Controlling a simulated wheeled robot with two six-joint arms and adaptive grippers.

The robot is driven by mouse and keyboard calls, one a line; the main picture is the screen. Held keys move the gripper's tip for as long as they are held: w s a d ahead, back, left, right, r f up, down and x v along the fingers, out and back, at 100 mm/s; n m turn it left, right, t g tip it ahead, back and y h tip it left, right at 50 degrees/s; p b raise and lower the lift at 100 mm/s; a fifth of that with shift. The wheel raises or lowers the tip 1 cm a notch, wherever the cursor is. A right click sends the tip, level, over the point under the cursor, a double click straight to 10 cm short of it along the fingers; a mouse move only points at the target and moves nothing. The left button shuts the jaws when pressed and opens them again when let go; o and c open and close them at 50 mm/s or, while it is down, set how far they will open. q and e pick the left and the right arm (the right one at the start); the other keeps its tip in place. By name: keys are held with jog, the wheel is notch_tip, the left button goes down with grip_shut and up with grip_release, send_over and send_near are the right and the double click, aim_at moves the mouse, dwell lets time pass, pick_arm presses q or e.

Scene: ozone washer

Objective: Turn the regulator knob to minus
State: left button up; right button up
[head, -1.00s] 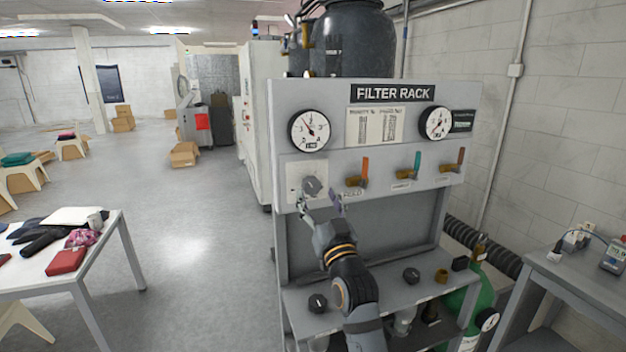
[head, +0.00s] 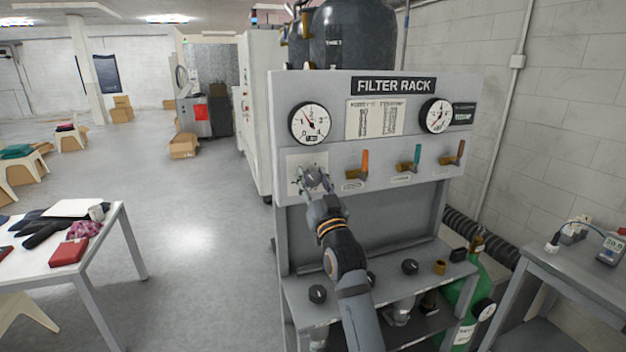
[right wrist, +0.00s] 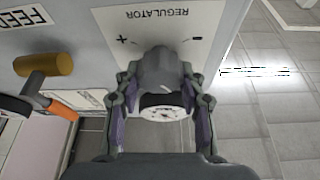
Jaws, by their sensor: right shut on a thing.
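The grey regulator knob (head: 314,178) sits on a white plate (head: 293,164) at the left of the filter rack's panel. In the right wrist view the knob (right wrist: 160,75) stands between the fingers. The plate (right wrist: 150,22) reads REGULATOR upside down, with plus at left and minus at right. My right gripper (head: 315,184) is shut on the knob, its fingers on either side; it also fills the middle of the right wrist view (right wrist: 163,105). A left gauge (head: 310,124) is above the plate. My left gripper is not in view.
Orange (head: 364,163), teal (head: 416,158) and brown (head: 459,152) valve handles stand right of the knob. A lower shelf (head: 385,297) holds loose dark knobs. A right gauge (head: 437,115) is on the rack. Open floor lies to the left.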

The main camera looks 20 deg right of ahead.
jog(key=shift+f+n+y+b, duration=0.2)
jog(key=shift+n+y+b, duration=0.2)
jog(key=shift+n+b, duration=0.5)
jog(key=n+y+b, duration=0.2)
jog(key=n+b, duration=0.1)
jog(key=n, duration=0.1)
jog(key=n+g+y+b, duration=0.1)
jog(key=n+y+b, duration=0.1)
jog(key=n+b, duration=0.2)
jog(key=shift+f+n, duration=0.1)
jog(key=shift+n, duration=0.3)
jog(key=shift+n+g+y+b, duration=0.5)
jog(key=shift+n+y+b, duration=0.2)
jog(key=shift+n, duration=0.4)
jog(key=shift+a+n+g+y+b, duration=0.1)
jog(key=shift+n+g+y+b, duration=0.25)
jog(key=shift+n, duration=0.85)
jog(key=n, duration=0.1)
jog(key=n+g, duration=0.1)
jog(key=n, duration=0.1)
jog(key=shift+r+y, duration=0.2)
jog(key=shift+y, duration=0.05)
jog(key=n+g, duration=0.1)
jog(key=n, duration=0.2)
jog(key=shift+f+n+g+p, duration=0.1)
jog(key=shift+n+g+p, duration=0.75)
jog(key=shift+n, duration=0.95)
